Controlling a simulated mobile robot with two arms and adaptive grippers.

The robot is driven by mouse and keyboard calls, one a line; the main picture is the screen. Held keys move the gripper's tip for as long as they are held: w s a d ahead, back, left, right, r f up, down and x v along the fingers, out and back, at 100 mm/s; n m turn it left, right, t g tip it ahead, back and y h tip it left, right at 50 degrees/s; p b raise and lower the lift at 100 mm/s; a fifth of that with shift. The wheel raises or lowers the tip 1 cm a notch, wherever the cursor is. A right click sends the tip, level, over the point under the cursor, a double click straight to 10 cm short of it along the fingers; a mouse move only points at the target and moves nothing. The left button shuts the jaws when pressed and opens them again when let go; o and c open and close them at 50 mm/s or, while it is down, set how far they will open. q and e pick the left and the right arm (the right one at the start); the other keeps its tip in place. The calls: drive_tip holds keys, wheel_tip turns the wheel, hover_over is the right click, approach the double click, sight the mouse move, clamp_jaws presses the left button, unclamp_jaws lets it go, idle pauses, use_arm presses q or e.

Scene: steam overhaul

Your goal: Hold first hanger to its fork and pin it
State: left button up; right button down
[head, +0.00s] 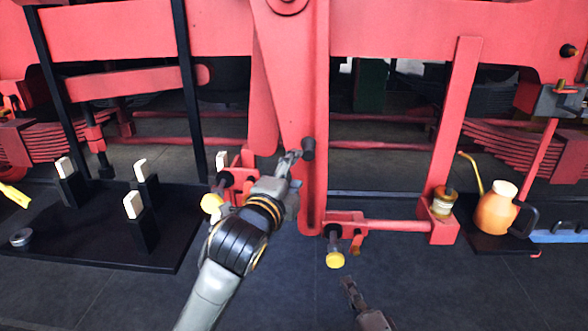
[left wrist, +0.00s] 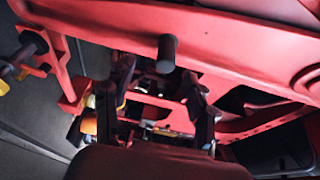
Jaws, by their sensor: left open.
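A dark round pin (head: 308,149) sticks out of the long red upright hanger (head: 316,80) in the middle of the head view. It also shows in the left wrist view (left wrist: 167,53). My left gripper (head: 292,158) is at the hanger, just left of the pin. In the left wrist view its two fingers (left wrist: 160,90) stand apart with nothing held, and the pin end is beyond them. I cannot tell whether the fingers touch the hanger. Which red part is the fork is unclear. My right gripper (head: 349,284) is low in the head view, its finger opening unclear.
Dark pins with yellow ends (head: 335,258) sit on the low red bracket. A black stand (head: 100,255) with pale-topped posts is at left. An orange jug (head: 495,212) and a small oil cup (head: 443,204) are at right. The front floor is clear.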

sight(305, 157)
use_arm(q)
drive_tip(key=shift+d+r, duration=0.1)
drive_tip(key=shift+r, duration=0.45)
drive_tip(key=shift+x, duration=4.35)
drive_tip(key=shift+c, duration=0.4)
clamp_jaws()
drive_tip(key=shift+d, duration=0.1)
